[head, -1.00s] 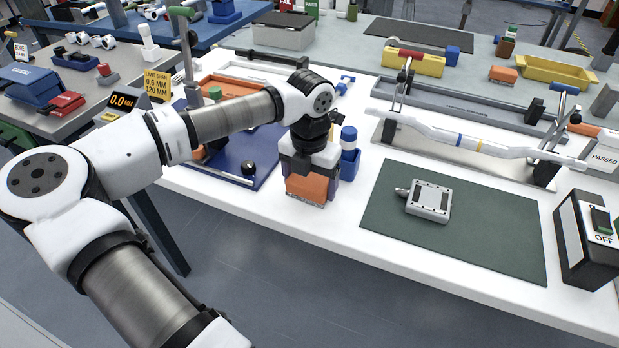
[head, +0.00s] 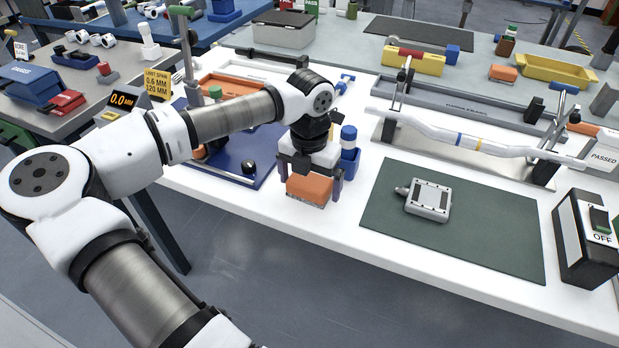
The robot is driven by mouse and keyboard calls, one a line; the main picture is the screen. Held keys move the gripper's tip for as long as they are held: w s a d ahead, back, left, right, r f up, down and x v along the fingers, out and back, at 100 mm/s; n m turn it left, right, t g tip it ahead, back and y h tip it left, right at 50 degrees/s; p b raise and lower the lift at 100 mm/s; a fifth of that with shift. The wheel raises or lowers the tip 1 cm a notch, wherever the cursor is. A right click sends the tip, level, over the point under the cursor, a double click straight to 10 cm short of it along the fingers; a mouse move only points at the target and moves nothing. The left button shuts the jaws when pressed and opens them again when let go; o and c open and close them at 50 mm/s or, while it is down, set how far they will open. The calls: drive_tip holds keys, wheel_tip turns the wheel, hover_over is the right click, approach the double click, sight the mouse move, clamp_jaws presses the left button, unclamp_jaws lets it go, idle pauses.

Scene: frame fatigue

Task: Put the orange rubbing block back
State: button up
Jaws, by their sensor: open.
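The orange rubbing block (head: 309,190) sits on the white bench top near its front edge, to the left of the green mat. My gripper (head: 309,188) points down over it, with one dark finger on each side of the block. The fingers are open and stand apart from the block's sides. The block's upper back part is hidden under my gripper.
The green mat (head: 460,245) carries a grey metal device (head: 428,200). A blue tray (head: 262,150) lies left, partly behind my arm. A white handlebar (head: 460,140) rests on stands behind.

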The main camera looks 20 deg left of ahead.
sight(311, 181)
wheel_tip(311, 181, up, 14)
drive_tip(key=b, duration=0.1)
drive_tip(key=shift+d+f, duration=0.15)
drive_tip(key=shift+f, duration=0.1)
